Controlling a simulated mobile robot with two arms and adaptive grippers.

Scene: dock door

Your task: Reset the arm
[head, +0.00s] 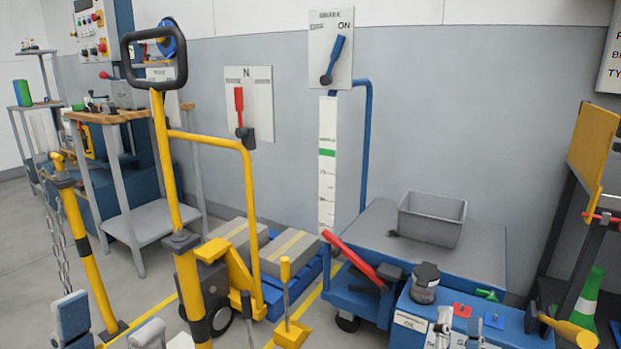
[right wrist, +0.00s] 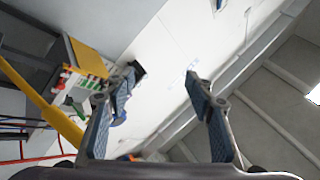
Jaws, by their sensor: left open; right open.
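My left gripper (head: 110,322) is at the bottom left of the head view, its fingers apart and nothing visible between them. My right gripper (head: 458,328) is at the bottom right, in front of the blue cart's front box. In the right wrist view its fingers (right wrist: 165,85) are spread and empty, with wall and ceiling behind. Levers in view are a blue lever (head: 334,60) tilted up toward ON on a wall plate, a red lever (head: 239,105) upright on a plate marked N, and a slanting red lever (head: 350,257) on the cart. Neither gripper touches them.
A yellow pallet jack (head: 247,195) with a tall black-looped handle stands left of centre. The blue cart (head: 480,262) carries a grey bin (head: 432,217). A yellow post (head: 84,255) with chain is at left. A green cone (head: 588,298) stands at far right.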

